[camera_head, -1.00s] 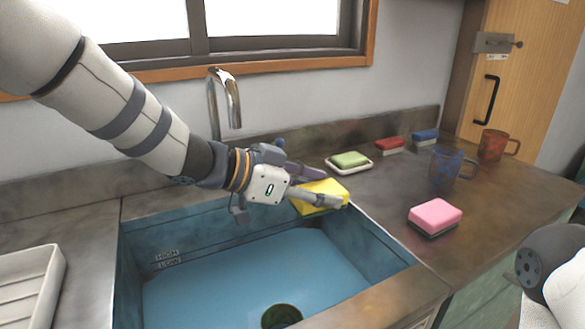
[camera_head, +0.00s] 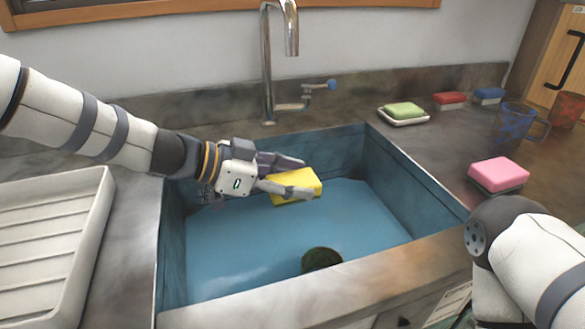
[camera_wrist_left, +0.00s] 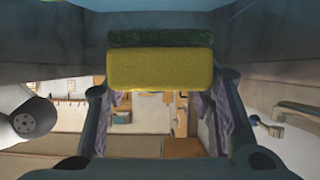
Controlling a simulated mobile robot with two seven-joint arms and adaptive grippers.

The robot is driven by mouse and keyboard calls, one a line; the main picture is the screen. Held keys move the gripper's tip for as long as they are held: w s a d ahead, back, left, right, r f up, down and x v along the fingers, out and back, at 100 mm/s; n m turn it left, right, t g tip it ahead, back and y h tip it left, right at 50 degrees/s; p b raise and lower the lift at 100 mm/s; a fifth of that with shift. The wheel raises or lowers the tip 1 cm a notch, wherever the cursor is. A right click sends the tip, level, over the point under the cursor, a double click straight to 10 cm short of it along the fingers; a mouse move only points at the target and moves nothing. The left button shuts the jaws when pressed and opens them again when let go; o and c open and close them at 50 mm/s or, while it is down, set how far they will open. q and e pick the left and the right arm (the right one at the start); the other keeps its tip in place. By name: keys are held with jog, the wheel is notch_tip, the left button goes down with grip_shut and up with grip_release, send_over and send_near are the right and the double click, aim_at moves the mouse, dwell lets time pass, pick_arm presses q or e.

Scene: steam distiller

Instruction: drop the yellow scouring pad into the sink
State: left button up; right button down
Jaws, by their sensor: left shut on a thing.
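The yellow scouring pad (camera_head: 291,188) is between the fingers of my left gripper (camera_head: 290,178), which is shut on it. The left wrist view also shows the pad (camera_wrist_left: 160,70), with its dark green scouring side, between the two fingers. In the head view the pad is over the blue basin of the sink (camera_head: 260,240), toward its back. I cannot tell exactly how high it is above the basin floor. My right arm shows at the lower right, but its gripper is out of view.
A tap (camera_head: 267,70) with a blue-tipped lever stands behind the sink. A white drainer tray (camera_head: 55,230) lies left. On the right counter are a pink sponge (camera_head: 498,174), a green sponge (camera_head: 404,110) on a dish, red and blue sponges, and two mugs. A dark round drain (camera_head: 321,260) shows in the basin.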

pick_arm(q)
jog(key=shift+r, duration=0.1)
jog(key=o, duration=0.9)
jog(key=shift+a, duration=0.1)
jog(key=v, duration=1.2)
